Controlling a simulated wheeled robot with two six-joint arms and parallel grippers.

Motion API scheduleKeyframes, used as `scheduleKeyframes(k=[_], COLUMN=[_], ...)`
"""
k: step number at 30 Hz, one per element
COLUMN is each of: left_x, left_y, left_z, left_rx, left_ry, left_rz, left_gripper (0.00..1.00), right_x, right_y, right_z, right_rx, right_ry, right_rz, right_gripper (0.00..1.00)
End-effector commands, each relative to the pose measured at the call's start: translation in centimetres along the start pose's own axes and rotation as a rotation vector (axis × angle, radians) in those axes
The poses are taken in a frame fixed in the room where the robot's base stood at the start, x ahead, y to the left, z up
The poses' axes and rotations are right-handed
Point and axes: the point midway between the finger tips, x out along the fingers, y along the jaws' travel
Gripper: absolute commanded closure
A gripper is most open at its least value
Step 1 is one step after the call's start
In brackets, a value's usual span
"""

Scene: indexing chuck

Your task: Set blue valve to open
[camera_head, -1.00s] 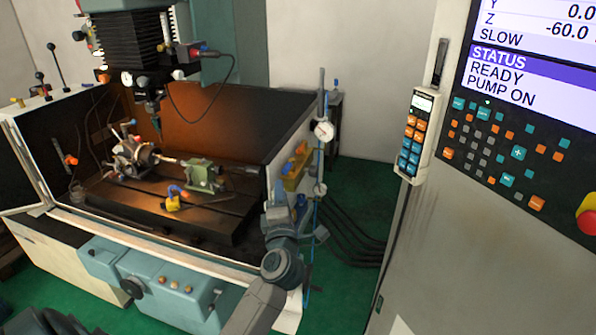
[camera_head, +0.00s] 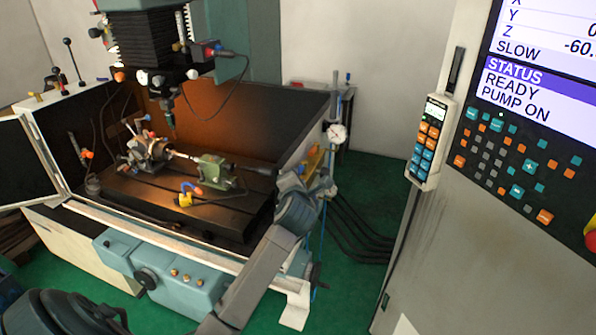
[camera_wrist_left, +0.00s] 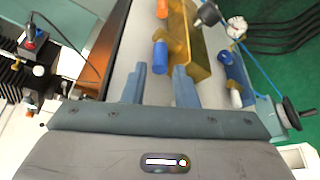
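A yellow manifold block (camera_head: 314,158) is on the right outer side of the machine enclosure, partly hidden by my left arm. In the left wrist view the yellow block (camera_wrist_left: 186,45) carries a blue valve handle (camera_wrist_left: 160,57) and an orange handle (camera_wrist_left: 162,9) beyond it. My left gripper (camera_wrist_left: 160,75) is open, its two fingers pointing at the block. The blue handle appears between and just beyond the fingertips; contact cannot be told. Another blue cylinder (camera_wrist_left: 228,66) with a white end is right of the fingers. In the head view my left gripper (camera_head: 312,180) is beside the manifold. My right gripper is not in view.
A dial gauge (camera_head: 336,132) and a thin blue hose stand close to my left gripper. The machine table (camera_head: 150,197) holds a chuck (camera_head: 148,148) and a green tailstock (camera_head: 216,174). A control cabinet with a pendant (camera_head: 428,145) is at right. Green floor lies between.

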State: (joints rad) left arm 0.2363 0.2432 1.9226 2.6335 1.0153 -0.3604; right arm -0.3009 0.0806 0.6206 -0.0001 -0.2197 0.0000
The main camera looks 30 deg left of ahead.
Motion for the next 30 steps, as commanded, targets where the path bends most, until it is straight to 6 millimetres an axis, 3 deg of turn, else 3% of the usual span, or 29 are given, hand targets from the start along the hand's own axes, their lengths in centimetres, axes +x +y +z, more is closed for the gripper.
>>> scheduleKeyframes(k=[6,16,20,30], left_x=[2.1,2.4,2.4,2.4], left_y=[0.1,0.0,0.0,-0.3], left_z=[0.1,0.0,0.0,0.2], left_rx=[0.001,0.001,0.001,-0.008], left_ry=[0.0,0.0,0.0,0.023], left_rz=[0.001,0.001,0.001,0.014], left_gripper=[0.74,0.74,1.0,1.0], right_x=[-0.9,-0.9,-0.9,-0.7], right_y=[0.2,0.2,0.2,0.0], right_z=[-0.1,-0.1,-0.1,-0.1], right_rx=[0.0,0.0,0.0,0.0], right_ry=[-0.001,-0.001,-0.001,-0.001], right_rz=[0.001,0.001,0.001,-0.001], right_gripper=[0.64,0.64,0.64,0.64])
